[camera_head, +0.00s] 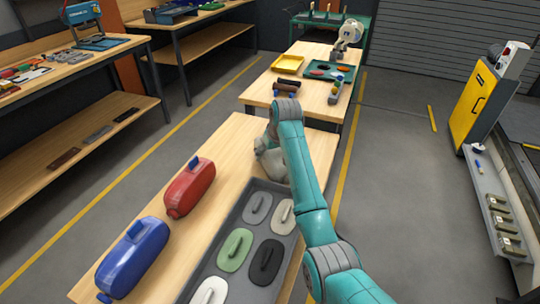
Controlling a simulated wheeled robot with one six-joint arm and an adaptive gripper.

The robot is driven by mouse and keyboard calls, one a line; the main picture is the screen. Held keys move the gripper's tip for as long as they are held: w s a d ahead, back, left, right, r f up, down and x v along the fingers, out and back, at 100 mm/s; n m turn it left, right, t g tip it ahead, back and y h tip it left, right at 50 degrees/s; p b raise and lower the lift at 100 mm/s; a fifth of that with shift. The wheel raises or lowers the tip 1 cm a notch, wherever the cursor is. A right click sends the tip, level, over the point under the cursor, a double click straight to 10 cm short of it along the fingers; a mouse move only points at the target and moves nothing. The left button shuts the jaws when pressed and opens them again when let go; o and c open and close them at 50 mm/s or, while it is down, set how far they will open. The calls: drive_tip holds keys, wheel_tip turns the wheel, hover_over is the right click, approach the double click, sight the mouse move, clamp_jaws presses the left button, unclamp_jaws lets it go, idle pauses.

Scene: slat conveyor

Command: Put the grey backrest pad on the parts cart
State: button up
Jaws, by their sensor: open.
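A grey backrest pad (258,208) lies in a dark grey tray (212,262) on the near wooden table, at the tray's back left. It has a raised strip along its middle. My gripper (272,166) is over the table beyond the tray's far end, apart from the grey pad. My arm partly covers it and its fingertips are hard to make out; it is open, and I see nothing held. A green-framed cart (350,22) with small items stands at the far back; I cannot tell whether it is the parts cart.
The tray also holds beige (282,215), green (236,249), charcoal (264,262) and white (210,291) pads. Red (190,188) and blue (135,260) housings stand left of it. A second table (256,92) stands beyond. A yellow cabinet (484,100) is at right.

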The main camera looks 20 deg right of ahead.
drive_tip(key=v, duration=1)
drive_tip(key=shift+s+r, duration=0.25)
drive_tip(key=shift+r, duration=0.05)
